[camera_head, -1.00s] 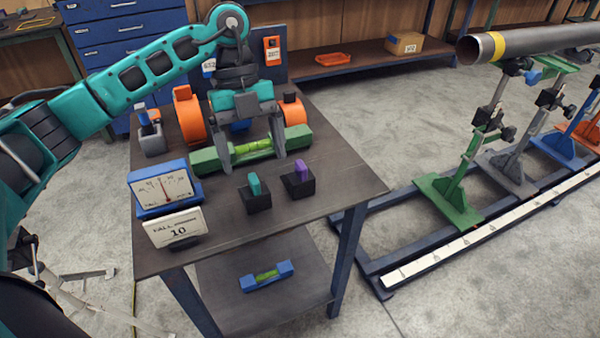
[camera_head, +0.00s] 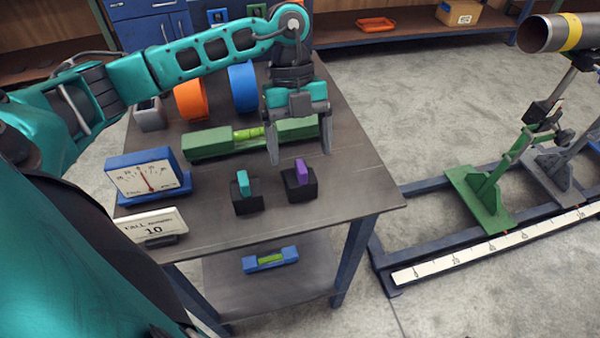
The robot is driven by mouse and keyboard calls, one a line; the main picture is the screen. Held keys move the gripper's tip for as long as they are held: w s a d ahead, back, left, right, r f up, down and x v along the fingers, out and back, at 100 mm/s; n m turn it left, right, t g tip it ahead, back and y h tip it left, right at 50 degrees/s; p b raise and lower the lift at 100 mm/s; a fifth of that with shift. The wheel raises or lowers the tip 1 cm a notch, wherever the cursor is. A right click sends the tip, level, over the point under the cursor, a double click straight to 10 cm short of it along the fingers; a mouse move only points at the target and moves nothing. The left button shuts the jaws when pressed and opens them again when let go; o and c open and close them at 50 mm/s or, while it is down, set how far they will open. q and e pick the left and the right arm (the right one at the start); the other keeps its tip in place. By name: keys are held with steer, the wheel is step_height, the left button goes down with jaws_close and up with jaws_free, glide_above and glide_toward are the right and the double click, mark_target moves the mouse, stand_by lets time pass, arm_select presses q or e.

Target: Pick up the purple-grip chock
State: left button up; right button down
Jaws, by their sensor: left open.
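The purple-grip chock (camera_head: 299,185) is a small black block with a purple upright grip. It stands on the table near its front edge, right of a black chock with a teal grip (camera_head: 246,195). My left gripper (camera_head: 300,156) is open and empty, fingers pointing down. It is above and just behind the purple-grip chock, in front of part of the green level (camera_head: 210,143). The gap between fingers and chock is hard to judge. My right gripper is not in view.
Orange (camera_head: 190,98) and blue (camera_head: 243,88) rings stand behind. A blue level (camera_head: 270,260) lies on the lower shelf. The table's right side is clear.

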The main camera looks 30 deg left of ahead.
mark_target(299, 172)
arm_select(q)
steer(key=x, duration=0.5)
steer(key=shift+s+a+f, duration=0.15)
steer(key=shift+s+f, duration=0.1)
steer(key=shift+f, duration=0.1)
steer(key=c, duration=1.2)
